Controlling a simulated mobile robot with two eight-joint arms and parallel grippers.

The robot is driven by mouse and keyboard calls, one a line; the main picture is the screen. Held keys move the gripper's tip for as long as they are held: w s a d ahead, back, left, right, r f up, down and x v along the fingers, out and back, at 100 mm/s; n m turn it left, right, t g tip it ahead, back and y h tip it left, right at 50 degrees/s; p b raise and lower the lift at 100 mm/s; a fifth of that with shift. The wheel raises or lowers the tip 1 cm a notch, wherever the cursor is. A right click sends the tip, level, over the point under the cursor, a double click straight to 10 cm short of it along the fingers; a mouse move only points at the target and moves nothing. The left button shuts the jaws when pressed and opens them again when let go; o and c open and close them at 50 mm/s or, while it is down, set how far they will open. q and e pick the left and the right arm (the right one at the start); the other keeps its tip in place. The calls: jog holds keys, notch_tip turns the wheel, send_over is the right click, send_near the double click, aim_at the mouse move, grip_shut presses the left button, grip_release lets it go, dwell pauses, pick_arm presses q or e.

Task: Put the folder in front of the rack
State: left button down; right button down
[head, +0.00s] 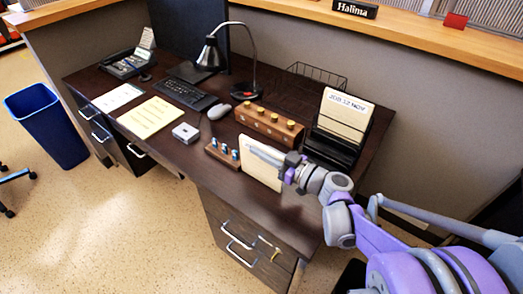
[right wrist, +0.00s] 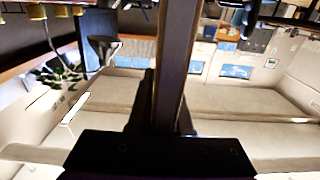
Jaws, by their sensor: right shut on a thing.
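A cream folder (head: 262,170) stands upright on edge at the front right of the desk. My right gripper (head: 287,166) is shut on its right side. In the right wrist view, the folder (right wrist: 174,65) shows as a dark upright slab between the fingers (right wrist: 167,115). I cannot tell whether its lower edge touches the desk. The black rack (head: 328,150) stands behind and to the right of the folder, and holds cream papers labelled "JOB 12 NOV" (head: 345,112). My left gripper is not in view.
A wooden block with yellow knobs (head: 268,127) and a small wooden holder with blue-topped pieces (head: 222,154) stand close to the folder. A lamp (head: 210,54), wire basket (head: 316,80), mouse (head: 219,111) and keyboard (head: 184,93) are farther back. Bare desk shows right of the folder.

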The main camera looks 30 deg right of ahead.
jog(key=c, duration=0.8)
grip_release()
jog(key=shift+f, duration=0.1)
jog(key=shift+c, duration=0.2)
jog(key=shift+r, duration=0.25)
jog(key=p+v, duration=0.1)
jog(key=v, duration=1.1)
jog(key=shift+p, duration=0.3)
jog(key=shift+f, duration=0.15)
